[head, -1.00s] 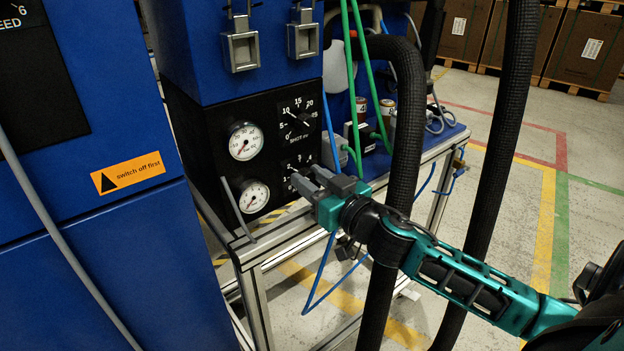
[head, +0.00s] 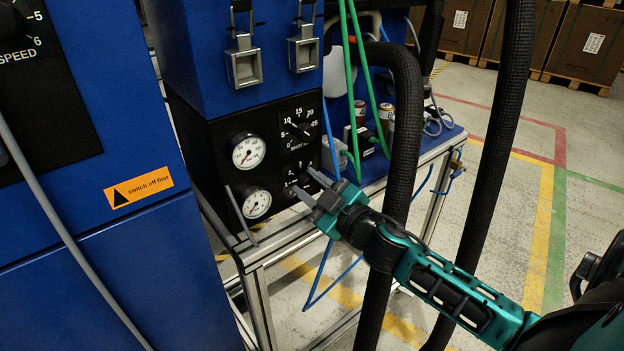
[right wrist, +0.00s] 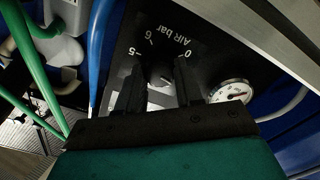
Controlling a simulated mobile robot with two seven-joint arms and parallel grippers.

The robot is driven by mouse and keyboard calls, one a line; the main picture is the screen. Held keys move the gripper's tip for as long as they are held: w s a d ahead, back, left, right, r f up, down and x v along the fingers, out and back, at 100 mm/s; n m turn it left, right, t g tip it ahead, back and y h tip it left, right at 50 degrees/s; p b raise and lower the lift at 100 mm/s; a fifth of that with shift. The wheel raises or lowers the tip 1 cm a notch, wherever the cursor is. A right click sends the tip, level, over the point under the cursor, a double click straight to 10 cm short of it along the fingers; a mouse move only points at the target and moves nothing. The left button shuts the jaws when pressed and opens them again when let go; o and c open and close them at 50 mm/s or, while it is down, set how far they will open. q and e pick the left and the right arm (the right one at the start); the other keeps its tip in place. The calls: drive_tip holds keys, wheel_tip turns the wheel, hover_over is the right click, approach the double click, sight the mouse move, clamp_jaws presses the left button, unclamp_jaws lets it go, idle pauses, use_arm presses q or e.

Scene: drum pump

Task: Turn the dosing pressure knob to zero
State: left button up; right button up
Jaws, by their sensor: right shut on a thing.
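A black panel carries two dosing dials with knobs. The upper knob (head: 305,129) has a scale running to 25, its label hard to read. The lower knob shows in the right wrist view (right wrist: 161,78), under a scale with 0, 5, 6 and the words "AIR bar". My right gripper (head: 302,182) is at this lower knob, with a finger on either side, shut on it. The fingers also show in the right wrist view (right wrist: 160,85). In the head view the fingers hide most of the lower knob, and its exact setting cannot be read. My left gripper is not in view.
Two white gauges (head: 248,152) (head: 257,203) sit left of the dials. Green hoses (head: 352,100) and a blue hose hang just right of the panel. A thick black hose (head: 406,130) stands close to my right arm. A metal frame is below.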

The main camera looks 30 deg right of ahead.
drive_tip(key=shift+n+p, duration=0.35)
drive_tip(key=shift+n, duration=1.15)
drive_tip(key=shift+n+p, duration=0.35)
drive_tip(key=shift+n, duration=0.45)
drive_tip(key=n, duration=0.4)
drive_tip(key=shift+a+p, duration=0.1)
drive_tip(key=shift+p, duration=0.3)
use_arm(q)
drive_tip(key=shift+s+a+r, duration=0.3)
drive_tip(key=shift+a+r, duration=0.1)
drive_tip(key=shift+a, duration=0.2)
use_arm(e)
drive_tip(key=shift+f+n, duration=0.1)
drive_tip(key=shift+n, duration=0.9)
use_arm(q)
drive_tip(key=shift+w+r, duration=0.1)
use_arm(e)
drive_tip(key=shift+n, duration=0.3)
drive_tip(key=o, duration=1)
